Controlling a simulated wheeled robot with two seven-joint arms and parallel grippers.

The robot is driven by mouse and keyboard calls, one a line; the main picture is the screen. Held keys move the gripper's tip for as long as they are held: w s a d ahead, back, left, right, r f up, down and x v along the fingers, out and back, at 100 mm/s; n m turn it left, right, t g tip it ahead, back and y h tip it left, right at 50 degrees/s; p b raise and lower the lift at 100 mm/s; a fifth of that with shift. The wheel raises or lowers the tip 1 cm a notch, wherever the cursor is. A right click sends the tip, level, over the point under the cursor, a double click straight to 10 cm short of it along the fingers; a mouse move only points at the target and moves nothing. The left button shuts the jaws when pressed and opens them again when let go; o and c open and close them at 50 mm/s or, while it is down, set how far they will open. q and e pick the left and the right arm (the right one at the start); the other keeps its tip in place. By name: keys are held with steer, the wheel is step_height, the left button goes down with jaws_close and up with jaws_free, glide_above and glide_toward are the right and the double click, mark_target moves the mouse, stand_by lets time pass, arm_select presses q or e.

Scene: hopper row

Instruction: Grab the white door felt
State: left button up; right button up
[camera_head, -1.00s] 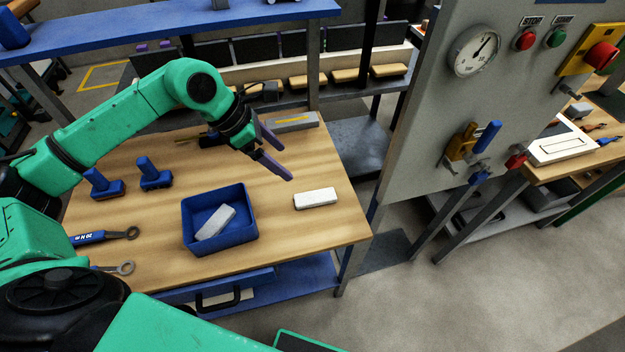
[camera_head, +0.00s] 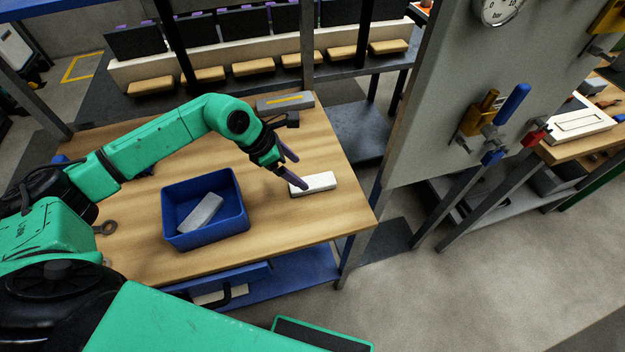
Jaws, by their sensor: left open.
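A white felt block (camera_head: 318,183) lies flat on the wooden workbench (camera_head: 300,225), near its right edge. My left gripper (camera_head: 296,172) is open, with purple fingers pointing down toward the block. One finger overlaps the block's left end in the picture; I cannot tell whether it touches. Nothing is between the fingers. A second, greyer block (camera_head: 201,213) lies inside the blue bin (camera_head: 240,224), left of the gripper. My right gripper is not in view.
A grey box with a yellow stripe (camera_head: 285,102) sits at the bench's back edge. A grey panel with valve handles (camera_head: 512,104) stands right of the bench. A wrench end (camera_head: 105,228) shows at left. Bench surface in front of the white block is clear.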

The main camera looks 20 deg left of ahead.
mark_target(312, 181)
arm_select(q)
steer(key=p+x, duration=0.2)
steer(key=x, duration=0.4)
steer(key=shift+d+f, duration=0.1)
steer(key=shift+d, duration=0.15)
steer(key=shift+w+f, duration=0.1)
steer(key=c, duration=1.4)
steer(key=shift+c, duration=0.2)
